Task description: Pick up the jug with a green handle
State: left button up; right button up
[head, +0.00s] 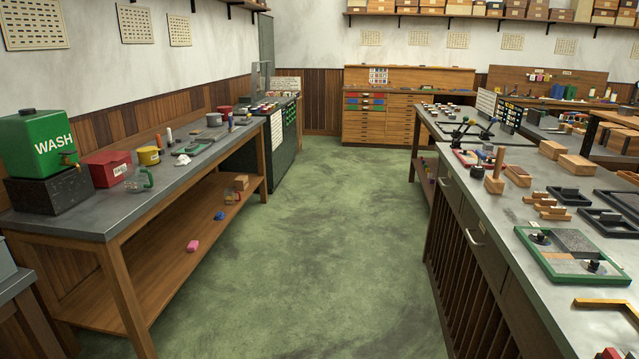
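A clear jug with a green handle (148,179) stands near the front edge of the left workbench (85,222). Its handle is on the right side, and its see-through body is hard to make out. It is close to a red box (106,169) with a white label and a yellow tin (148,156). Neither of my grippers shows in the head view.
A green WASH tank (40,143) sits on a dark block at the bench's left end. A crumpled white cloth (182,160) lies beyond the jug. A cluttered bench (520,232) stands on the right. The green floor (300,240) between is clear.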

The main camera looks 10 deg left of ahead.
aim_at(134, 178)
jog(key=i, duration=0.75)
jog(key=i+u, duration=0.1)
jog(key=i, duration=0.65)
jog(key=i+l, duration=0.15)
jog(key=i, duration=0.6)
jog(key=j+u, duration=0.05)
